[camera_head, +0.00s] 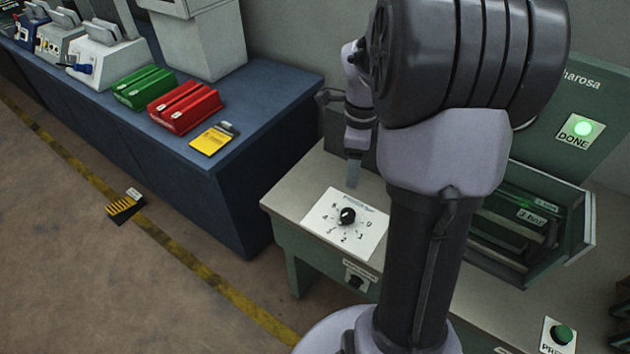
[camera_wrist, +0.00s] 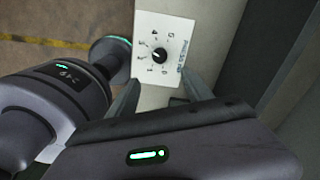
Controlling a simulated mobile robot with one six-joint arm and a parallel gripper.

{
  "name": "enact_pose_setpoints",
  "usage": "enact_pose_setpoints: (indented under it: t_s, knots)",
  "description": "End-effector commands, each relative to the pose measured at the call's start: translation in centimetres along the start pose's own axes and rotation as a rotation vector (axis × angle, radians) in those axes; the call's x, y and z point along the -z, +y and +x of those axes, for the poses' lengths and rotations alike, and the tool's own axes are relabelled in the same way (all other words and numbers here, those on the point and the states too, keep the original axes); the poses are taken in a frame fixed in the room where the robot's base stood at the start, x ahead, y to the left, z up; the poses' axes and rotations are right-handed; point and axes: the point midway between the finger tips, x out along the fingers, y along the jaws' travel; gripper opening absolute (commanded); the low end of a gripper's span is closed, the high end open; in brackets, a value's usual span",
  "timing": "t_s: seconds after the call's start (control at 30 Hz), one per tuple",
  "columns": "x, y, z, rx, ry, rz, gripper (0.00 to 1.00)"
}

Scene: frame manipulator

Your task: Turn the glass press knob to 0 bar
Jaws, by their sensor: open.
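The press knob (camera_head: 347,215) is a small round black knob with a white mark, at the centre of a white dial plate (camera_head: 320,235) on the light bench top. It also shows in the wrist view (camera_wrist: 159,56), ringed by small digits. The exact pressure that its mark points to is too small to read surely. My gripper (camera_head: 353,178) is above and behind the plate in the head view, pointing down and apart from the knob. In the wrist view its two fingers (camera_wrist: 160,90) are spread and empty, below the knob in the picture.
Another black knob (camera_head: 356,280) is on the bench's front. A blue counter (camera_head: 235,150) with green and red cases stands at left.

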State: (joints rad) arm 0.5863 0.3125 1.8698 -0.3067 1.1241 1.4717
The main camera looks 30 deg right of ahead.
Motion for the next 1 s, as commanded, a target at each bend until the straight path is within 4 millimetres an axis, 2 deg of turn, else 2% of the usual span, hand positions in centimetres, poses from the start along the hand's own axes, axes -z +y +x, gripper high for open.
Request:
enact_pose_setpoints:
  t_s: [0.13,0.4,0.6,0.77,1.0]
  knots:
    - [-0.1,0.1,3.2,-0.004,0.0,-0.002,0.59]
    - [-0.1,0.2,11.6,-0.004,-0.001,-0.005,0.59]
    - [-0.1,0.2,15.9,-0.002,-0.001,-0.006,0.59]
    - [-0.1,0.1,17.1,0.0,-0.001,-0.005,0.59]
    - [-0.1,0.1,17.1,0.0,-0.001,-0.005,0.59]
